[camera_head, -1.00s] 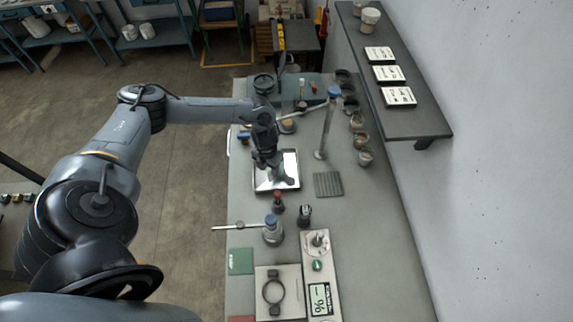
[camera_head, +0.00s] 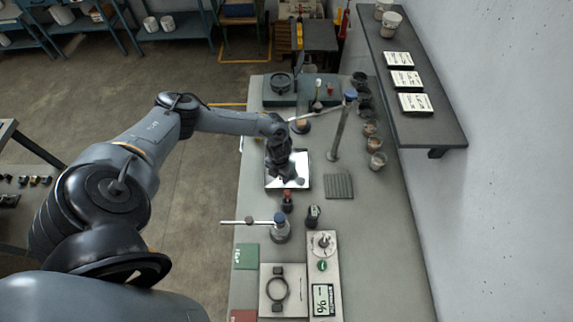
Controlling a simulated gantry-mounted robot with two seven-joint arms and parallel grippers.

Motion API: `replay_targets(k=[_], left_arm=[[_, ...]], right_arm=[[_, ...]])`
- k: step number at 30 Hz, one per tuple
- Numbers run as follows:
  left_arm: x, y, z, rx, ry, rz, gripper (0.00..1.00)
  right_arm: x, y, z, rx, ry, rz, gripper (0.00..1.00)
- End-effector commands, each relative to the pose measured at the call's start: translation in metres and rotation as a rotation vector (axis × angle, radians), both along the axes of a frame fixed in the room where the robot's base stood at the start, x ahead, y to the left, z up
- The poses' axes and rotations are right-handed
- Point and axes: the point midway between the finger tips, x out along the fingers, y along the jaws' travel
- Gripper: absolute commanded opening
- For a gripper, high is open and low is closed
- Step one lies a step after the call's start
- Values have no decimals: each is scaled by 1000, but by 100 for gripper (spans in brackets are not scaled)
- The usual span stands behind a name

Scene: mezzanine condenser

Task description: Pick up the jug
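I cannot single out the jug with certainty. Several small cup- or jug-like vessels stand in a row along the wall side of the bench, among them a brown one (camera_head: 377,161) at the near end and a dark one (camera_head: 360,78) at the far end. My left gripper (camera_head: 287,178) points down over a shiny tray (camera_head: 304,184), well left of that row. The gripper is dark and small here, so its finger opening is unclear. No vessel shows clearly in it. My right gripper is not in view.
Near the tray are a ribbed grey mat (camera_head: 339,187), a tall stand with a blue top (camera_head: 335,135) and a red-topped bottle (camera_head: 287,201). A blue-topped stand with a side rod (camera_head: 281,230) is nearer. A wall shelf (camera_head: 425,125) overhangs the right side.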

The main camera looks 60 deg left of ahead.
Motion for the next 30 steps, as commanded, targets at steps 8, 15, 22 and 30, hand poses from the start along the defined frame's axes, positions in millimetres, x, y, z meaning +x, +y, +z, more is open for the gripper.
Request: replay_targets(k=[8,15,22,30], left_arm=[[0,0,0,0,0,0,0],[0,0,1,0,-1,1,0],[0,0,1,0,-1,1,0],[1,0,6,0,0,1,0]], right_arm=[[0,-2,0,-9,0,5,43],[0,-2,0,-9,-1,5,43],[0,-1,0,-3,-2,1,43],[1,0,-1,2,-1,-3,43]])
